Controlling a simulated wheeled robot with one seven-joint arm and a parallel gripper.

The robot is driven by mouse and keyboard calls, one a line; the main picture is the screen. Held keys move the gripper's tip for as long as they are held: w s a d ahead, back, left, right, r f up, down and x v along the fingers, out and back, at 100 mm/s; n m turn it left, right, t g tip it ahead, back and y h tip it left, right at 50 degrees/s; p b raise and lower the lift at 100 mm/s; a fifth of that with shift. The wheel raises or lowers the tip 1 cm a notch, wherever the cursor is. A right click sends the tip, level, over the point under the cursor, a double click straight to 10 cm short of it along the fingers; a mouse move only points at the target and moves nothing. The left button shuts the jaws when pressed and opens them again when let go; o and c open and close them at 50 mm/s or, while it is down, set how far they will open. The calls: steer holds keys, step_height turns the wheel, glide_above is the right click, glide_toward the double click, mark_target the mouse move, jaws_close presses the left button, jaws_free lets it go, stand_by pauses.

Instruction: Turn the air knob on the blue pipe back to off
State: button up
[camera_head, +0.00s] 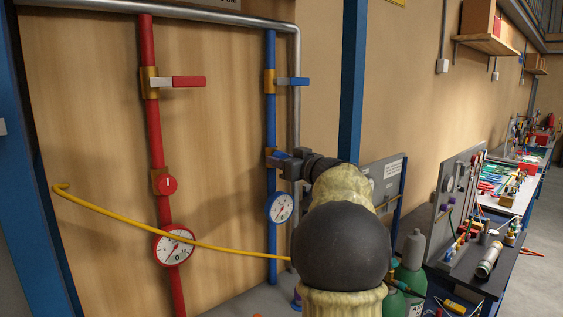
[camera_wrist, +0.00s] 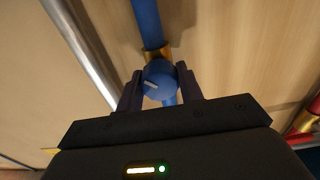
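The blue air knob (camera_wrist: 160,80) is round with a short white mark, slightly tilted in the wrist view. It sits on the blue pipe (camera_head: 271,120), above a white gauge (camera_head: 280,207).
A blue lever valve (camera_head: 292,81) is higher on the same pipe. A red pipe (camera_head: 154,130) with a lever, red knob (camera_head: 165,184) and gauge (camera_head: 174,246) stands left. A yellow hose (camera_head: 150,232) crosses in front. A grey pipe (camera_head: 295,110) runs close beside the blue one.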

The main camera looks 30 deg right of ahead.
steer(key=c, duration=0.4)
steer(key=shift+c, duration=0.2)
steer(key=shift+f+n+b, duration=0.15)
steer(key=shift+n+b, duration=0.85)
steer(key=shift+b, duration=1.75)
steer(key=shift+n+b, duration=0.5)
steer(key=shift+b, duration=0.55)
steer(key=shift+n+b, duration=0.4)
steer(key=shift+b, duration=0.3)
steer(key=shift+o, duration=0.7)
steer(key=shift+d+n+b, duration=0.1)
steer(key=shift+n+b, duration=0.9)
steer(key=shift+b, duration=0.75)
steer(key=shift+o, duration=0.3)
steer(key=shift+n, duration=0.3)
steer(key=shift+o, duration=0.5)
steer(key=shift+s+n+b, duration=0.1)
steer(key=shift+n+b, duration=0.6)
steer(key=shift+b, duration=0.6)
